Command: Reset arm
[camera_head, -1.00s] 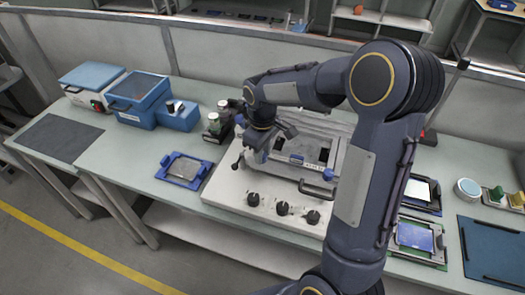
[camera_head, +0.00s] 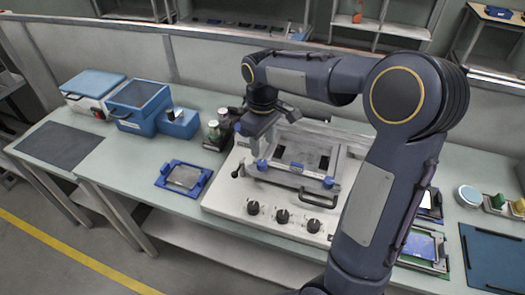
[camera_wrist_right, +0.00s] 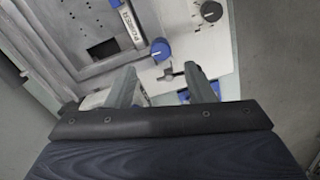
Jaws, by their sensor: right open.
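My right arm comes in from the lower right of the head view and bends over the bench to the left. My right gripper (camera_head: 257,147) points down over the left part of a white machine (camera_head: 232,200) with a metal frame, a black handle and three black knobs. In the wrist view the gripper (camera_wrist_right: 164,88) has its two fingers apart, with nothing seen between them but the machine's white top and a small lever. I cannot tell the exact height of the fingertips above the machine. My left arm and gripper are not in view.
A blue-framed plate (camera_head: 184,177) lies left of the machine. Blue boxes (camera_head: 142,97) stand at the back left, with small jars (camera_head: 218,127) beside the machine. Device trays (camera_head: 423,245) and a dark blue mat (camera_head: 492,258) lie right. A low partition (camera_head: 210,57) runs behind the bench.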

